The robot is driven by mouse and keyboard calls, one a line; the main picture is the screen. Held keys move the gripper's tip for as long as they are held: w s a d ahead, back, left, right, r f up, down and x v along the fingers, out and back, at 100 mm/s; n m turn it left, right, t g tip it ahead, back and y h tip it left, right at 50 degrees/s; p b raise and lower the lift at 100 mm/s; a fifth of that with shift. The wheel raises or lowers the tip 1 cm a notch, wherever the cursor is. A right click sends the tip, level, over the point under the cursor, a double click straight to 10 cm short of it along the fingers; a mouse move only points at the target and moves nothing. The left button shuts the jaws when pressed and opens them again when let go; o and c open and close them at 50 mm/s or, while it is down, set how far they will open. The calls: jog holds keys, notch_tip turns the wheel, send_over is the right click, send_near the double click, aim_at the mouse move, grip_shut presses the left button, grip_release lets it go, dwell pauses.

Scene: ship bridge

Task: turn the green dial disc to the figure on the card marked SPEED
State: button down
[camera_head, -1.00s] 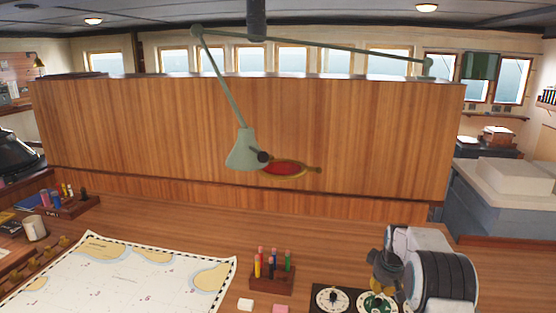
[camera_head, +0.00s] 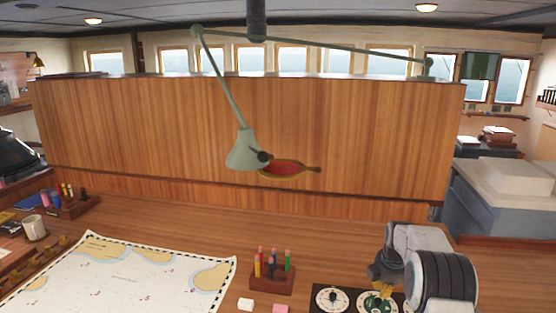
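The green dial disc (camera_head: 376,303) sits on a dark panel at the bottom of the head view, right of centre. A white-faced dial (camera_head: 332,299) is beside it on the left. My gripper (camera_head: 384,287) is over the green disc's upper right edge, small and partly hidden by my arm. I cannot tell whether its fingers touch the disc or how far apart they are. The disc's markings are too small to read. No card marked SPEED can be made out.
A wooden rack (camera_head: 272,279) with coloured markers stands left of the dials. A white block (camera_head: 246,304) and a pink block (camera_head: 280,308) lie in front of it. A chart (camera_head: 130,275) covers the table's left. A green lamp (camera_head: 243,150) hangs above. Bare wood lies behind the rack.

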aim_at(377, 310)
jog(key=shift+f, duration=0.2)
jog(key=shift+f+b, duration=1.7)
jog(key=shift+f, duration=0.9)
jog(key=shift+f+b, duration=0.75)
jog(key=shift+b, duration=0.15)
jog(key=shift+w+d+r+p, duration=0.1)
jog(key=shift+w+r+p, duration=0.05)
jog(key=shift+w+p, duration=0.3)
jog(key=shift+s+b, duration=0.25)
jog(key=shift+b, duration=0.2)
jog(key=shift+w+p+v, duration=0.2)
jog(key=shift+p+v, duration=0.45)
jog(key=shift+v, duration=0.3)
jog(key=shift+w+p+v, duration=0.2)
jog(key=shift+p+v, duration=0.5)
jog(key=shift+v, duration=0.25)
jog(key=shift+w+p+v, duration=0.2)
jog(key=shift+p+v, duration=0.45)
jog(key=shift+v, duration=0.35)
jog(key=shift+r, duration=0.1)
